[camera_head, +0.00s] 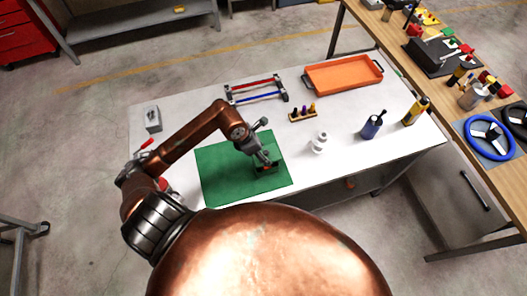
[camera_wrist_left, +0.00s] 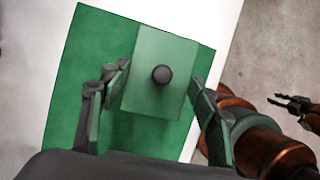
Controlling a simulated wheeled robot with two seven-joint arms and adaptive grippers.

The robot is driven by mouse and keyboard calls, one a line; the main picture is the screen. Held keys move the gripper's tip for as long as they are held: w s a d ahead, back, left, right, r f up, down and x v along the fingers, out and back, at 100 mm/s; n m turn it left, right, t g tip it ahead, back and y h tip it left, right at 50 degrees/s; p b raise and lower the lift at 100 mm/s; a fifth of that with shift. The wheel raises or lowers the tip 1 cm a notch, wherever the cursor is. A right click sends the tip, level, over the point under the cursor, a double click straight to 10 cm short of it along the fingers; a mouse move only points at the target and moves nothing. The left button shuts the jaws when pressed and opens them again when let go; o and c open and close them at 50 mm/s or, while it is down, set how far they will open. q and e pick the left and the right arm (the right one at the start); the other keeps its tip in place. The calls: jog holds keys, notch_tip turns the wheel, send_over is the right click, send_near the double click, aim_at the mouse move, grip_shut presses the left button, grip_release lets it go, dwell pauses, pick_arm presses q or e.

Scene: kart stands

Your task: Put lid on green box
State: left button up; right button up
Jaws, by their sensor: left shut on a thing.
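My left gripper (camera_head: 265,165) reaches down over the green mat (camera_head: 215,175). In the left wrist view, its two fingers (camera_wrist_left: 160,82) stand at either side of a green rectangular lid (camera_wrist_left: 150,100) with a round dark knob (camera_wrist_left: 162,74) in its middle. The gripper is shut on the lid. The green box cannot be told apart from the lid; whether it is beneath is hidden. My right gripper (camera_wrist_left: 290,104) shows small at the right edge of the left wrist view, its fingers apart and empty. It is not visible in the head view.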

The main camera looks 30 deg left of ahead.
pick_arm(q)
notch_tip(320, 180, down, 4)
jog(key=shift+r+b, duration=0.2)
jog(key=shift+b, duration=0.75)
jog(key=shift+f+b, duration=0.75)
jog(key=shift+f, duration=0.15)
jog(key=shift+r, duration=0.15)
jog(key=shift+b, duration=0.45)
dwell(0.4)
jog(key=shift+f, duration=0.2)
dwell(0.3)
dwell(0.4)
